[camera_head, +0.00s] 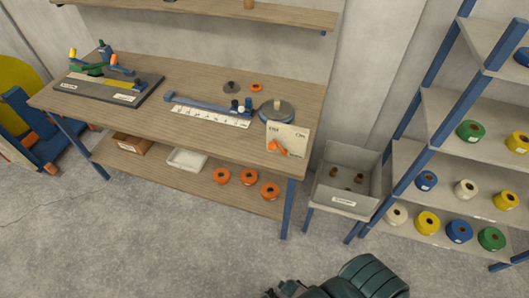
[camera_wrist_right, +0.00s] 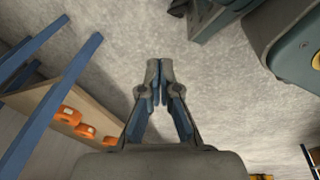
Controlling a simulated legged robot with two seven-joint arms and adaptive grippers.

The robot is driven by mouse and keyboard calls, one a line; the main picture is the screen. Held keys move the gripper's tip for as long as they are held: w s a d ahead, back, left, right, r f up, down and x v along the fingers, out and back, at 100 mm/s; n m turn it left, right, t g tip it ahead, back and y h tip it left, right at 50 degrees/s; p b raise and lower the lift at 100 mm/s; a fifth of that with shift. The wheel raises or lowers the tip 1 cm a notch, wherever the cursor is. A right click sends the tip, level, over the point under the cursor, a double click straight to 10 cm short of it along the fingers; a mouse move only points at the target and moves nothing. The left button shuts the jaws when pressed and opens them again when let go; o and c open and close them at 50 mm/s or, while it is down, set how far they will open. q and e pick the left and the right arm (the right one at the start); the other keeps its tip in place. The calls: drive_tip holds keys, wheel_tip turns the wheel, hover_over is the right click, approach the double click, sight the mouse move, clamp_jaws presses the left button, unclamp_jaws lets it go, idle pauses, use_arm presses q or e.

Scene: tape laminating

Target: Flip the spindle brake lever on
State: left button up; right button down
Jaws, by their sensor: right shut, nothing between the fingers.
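The spindle brake lever appears as a small orange lever (camera_head: 277,146) on a cream panel (camera_head: 294,137) at the right front of the workbench (camera_head: 230,142). The panel has two marks near its top, too small to read surely. A grey round disc with a pale post, the spindle (camera_head: 276,111), sits just behind the panel. My right gripper (camera_wrist_right: 160,64) is shut and empty in the right wrist view, pointing over the bare floor, away from the lever. My left gripper is in neither view. Part of my own arm shows at the bottom of the head view.
A grey bin (camera_head: 347,178) with several brown cores stands right of the bench. A shelf rack (camera_head: 431,105) with coloured tape rolls is at the right. Orange rolls (camera_head: 270,190) lie on the lower bench shelf. The floor (camera_head: 150,240) in front is clear.

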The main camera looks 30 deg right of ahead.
drive_tip(key=w+d+r+n+t+h+p, duration=0.1)
drive_tip(key=w+r+n+t+h+p, duration=0.55)
drive_tip(key=w+r, duration=1.5)
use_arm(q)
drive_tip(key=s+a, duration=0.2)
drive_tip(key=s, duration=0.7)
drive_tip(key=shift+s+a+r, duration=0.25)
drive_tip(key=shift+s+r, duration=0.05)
use_arm(e)
drive_tip(key=w+r+n+t+h, duration=0.2)
drive_tip(key=w+r, duration=0.3)
drive_tip(key=r, duration=0.8)
drive_tip(key=w+d+r+n+t+h, duration=0.1)
drive_tip(key=w+r, duration=0.4)
drive_tip(key=r, duration=0.9)
drive_tip(key=shift+d+r+n+t+h, duration=0.2)
drive_tip(key=shift+n+t+h, duration=0.35)
drive_tip(key=shift+n+t, duration=0.1)
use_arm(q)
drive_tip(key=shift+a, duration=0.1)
use_arm(e)
drive_tip(key=shift+a, duration=0.15)
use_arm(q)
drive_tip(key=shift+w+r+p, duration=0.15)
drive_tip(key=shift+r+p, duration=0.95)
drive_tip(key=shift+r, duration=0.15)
use_arm(e)
drive_tip(key=w+d, duration=0.6)
drive_tip(key=d, duration=0.3)
drive_tip(key=shift+d+r, duration=0.4)
